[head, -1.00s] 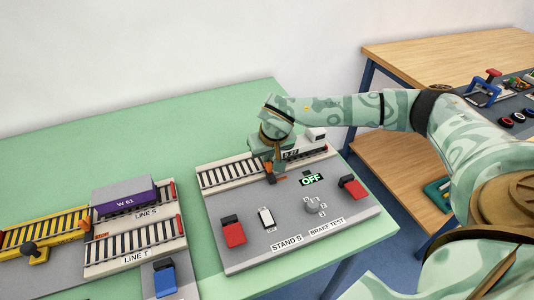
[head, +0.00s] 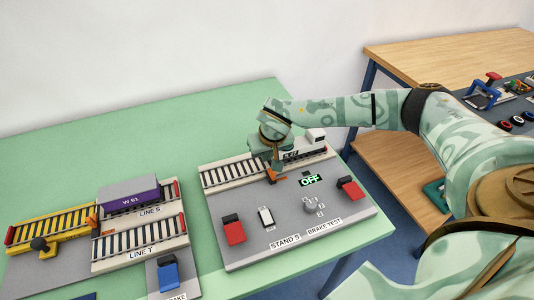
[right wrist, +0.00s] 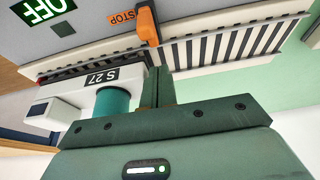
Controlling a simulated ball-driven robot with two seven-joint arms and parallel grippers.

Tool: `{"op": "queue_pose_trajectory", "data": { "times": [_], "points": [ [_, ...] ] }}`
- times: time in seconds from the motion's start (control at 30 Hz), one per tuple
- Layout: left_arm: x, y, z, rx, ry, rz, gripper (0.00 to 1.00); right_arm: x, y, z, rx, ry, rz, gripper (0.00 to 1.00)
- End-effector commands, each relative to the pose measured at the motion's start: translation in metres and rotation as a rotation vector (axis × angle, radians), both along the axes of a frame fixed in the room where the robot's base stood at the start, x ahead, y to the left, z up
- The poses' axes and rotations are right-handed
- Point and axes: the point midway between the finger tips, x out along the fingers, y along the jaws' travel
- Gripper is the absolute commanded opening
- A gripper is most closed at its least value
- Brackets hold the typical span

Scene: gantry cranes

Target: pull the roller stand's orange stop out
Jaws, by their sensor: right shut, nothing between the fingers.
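The roller stand (head: 235,200) is a grey board with a striped roller track along its back edge. My right gripper's fingers (right wrist: 158,88) are together and empty, over the track and apart from the stop. My left gripper is in neither view.
A white vehicle marked S 27 (right wrist: 90,88) is on the track close beside the right fingers. The stand has an OFF display (head: 311,180), red levers (head: 234,230) and a knob (head: 314,206). A purple wagon (head: 130,200) sits on the line at left.

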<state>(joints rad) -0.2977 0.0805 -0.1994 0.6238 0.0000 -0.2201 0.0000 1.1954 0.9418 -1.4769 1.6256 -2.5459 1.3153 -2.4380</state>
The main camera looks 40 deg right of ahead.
Motion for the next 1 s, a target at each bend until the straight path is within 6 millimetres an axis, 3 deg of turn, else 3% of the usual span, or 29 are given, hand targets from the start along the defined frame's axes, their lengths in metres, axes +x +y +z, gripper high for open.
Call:
{"op": "queue_pose_trajectory", "data": {
  "times": [0.17,0.5,0.7,1.0],
  "points": [
    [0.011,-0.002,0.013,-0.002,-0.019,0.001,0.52,-0.009,0.002,0.032,0.0,-0.006,0.002,0.0],
    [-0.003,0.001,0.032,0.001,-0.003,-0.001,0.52,-0.026,0.007,0.084,0.001,-0.005,0.001,0.0],
    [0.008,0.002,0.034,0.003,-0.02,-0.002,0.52,-0.031,0.008,0.095,0.0,-0.003,-0.001,0.0],
    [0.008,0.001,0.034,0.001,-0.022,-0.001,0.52,-0.031,0.008,0.095,0.0,-0.003,-0.001,0.0]
  ]
}}
